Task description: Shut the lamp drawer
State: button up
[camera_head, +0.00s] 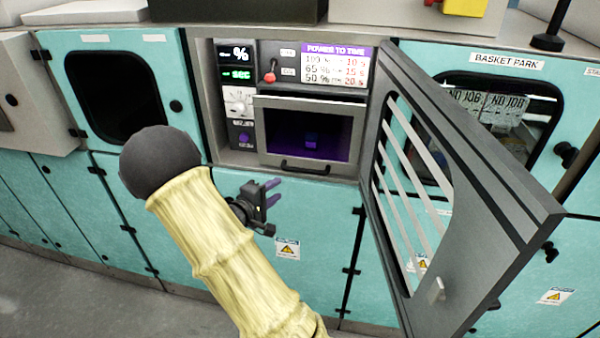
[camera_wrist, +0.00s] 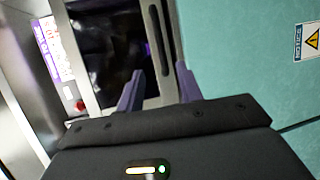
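The lamp drawer (camera_head: 357,133) is a grey-framed front with a dark, purple-lit window and a black bar handle along its lower edge. It sits in the grey cabinet recess under the control panel. I cannot tell exactly how far it stands out. In the wrist view the drawer front (camera_wrist: 152,88) appears turned sideways, its handle beyond my fingertips. My gripper (camera_head: 273,192) is below and left of the handle, in front of the teal panel. Its two purple fingers (camera_wrist: 158,78) are apart with nothing between them, and no contact with the drawer shows.
A dark barred door (camera_head: 470,215) hangs wide open on the right, projecting forward beside the drawer. A control panel (camera_head: 240,105) with dial and red-knobbed switch surrounds the drawer above and left. Teal cabinet doors (camera_head: 320,255) lie below. A warning label (camera_wrist: 310,40) shows on the teal panel.

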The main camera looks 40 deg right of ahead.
aim_at(303, 171)
jog(key=p+x, duration=0.3)
jog(key=x, duration=1)
grip_shut()
